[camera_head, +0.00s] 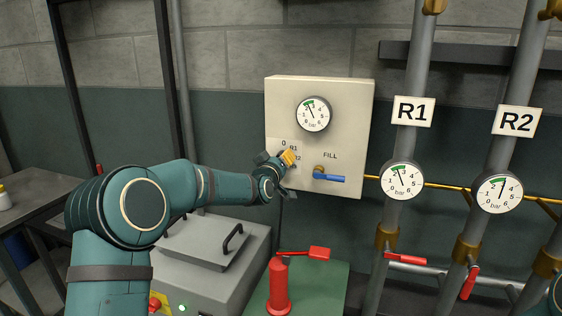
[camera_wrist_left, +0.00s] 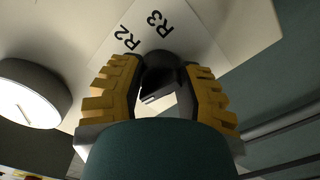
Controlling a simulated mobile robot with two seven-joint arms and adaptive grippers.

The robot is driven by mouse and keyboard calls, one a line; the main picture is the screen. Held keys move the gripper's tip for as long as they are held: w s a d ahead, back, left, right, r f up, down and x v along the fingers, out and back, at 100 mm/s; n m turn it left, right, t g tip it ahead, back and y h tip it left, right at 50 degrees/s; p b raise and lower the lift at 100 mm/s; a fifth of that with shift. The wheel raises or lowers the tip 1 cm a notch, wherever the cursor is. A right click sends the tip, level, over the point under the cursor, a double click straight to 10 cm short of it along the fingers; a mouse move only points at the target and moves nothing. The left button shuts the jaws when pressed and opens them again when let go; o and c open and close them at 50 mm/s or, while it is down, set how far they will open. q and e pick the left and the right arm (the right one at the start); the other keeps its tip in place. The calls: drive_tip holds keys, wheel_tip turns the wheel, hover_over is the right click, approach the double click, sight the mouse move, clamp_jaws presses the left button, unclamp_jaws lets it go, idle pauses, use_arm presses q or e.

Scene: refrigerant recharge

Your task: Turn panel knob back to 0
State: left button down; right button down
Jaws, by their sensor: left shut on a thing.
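The cream control panel (camera_head: 345,108) on the wall carries a round gauge, a blue FILL lever (camera_head: 329,177) and a selector knob with marks 0, R1 and R2 beside it. My left gripper (camera_head: 289,158) is at the knob, and it hides most of the knob in the head view. In the left wrist view the dark knob (camera_wrist_left: 160,68) sits between the yellow finger pads of my left gripper (camera_wrist_left: 162,92), which is shut on it. The labels R2 and R3 show beyond the knob there. Which mark the knob points to cannot be told. My right gripper is out of view.
Pipes with R1 (camera_head: 413,111) and R2 (camera_head: 517,121) signs, gauges and red-handled valves stand right of the panel. Below are a grey machine (camera_head: 222,240) with a black handle and a red cylinder (camera_head: 279,285) on a green surface. A table (camera_head: 55,192) stands at left.

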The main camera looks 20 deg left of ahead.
use_arm(q)
drive_tip(key=shift+n, duration=0.8)
drive_tip(key=c, duration=0.5)
unclamp_jaws()
drive_tip(key=s, duration=1.2)
drive_tip(key=shift+a, duration=0.2)
